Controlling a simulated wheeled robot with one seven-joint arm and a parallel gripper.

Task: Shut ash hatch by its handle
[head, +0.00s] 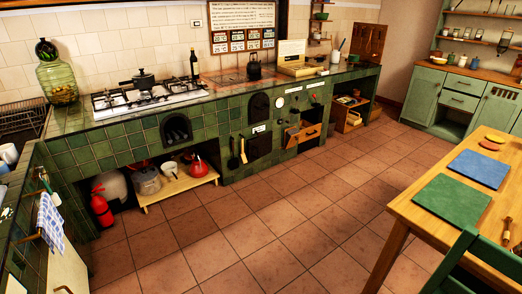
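Several hatches sit in the green tiled hearth front. A dark square hatch (259,147) low in the middle looks flush with the front. A dark arched door (259,107) is above it. To their right, a wooden-fronted flap or drawer (303,135) stands out from the front, with a small dark handle on its face. I cannot tell for certain which of these is the ash hatch. My gripper is not in view.
The tiled floor (255,215) before the hearth is clear. A wooden table (411,211) with a green mat and a blue mat stands at the right, with a green chair (470,262) beside it. A low wooden stand (176,188) with pots juts out at the left.

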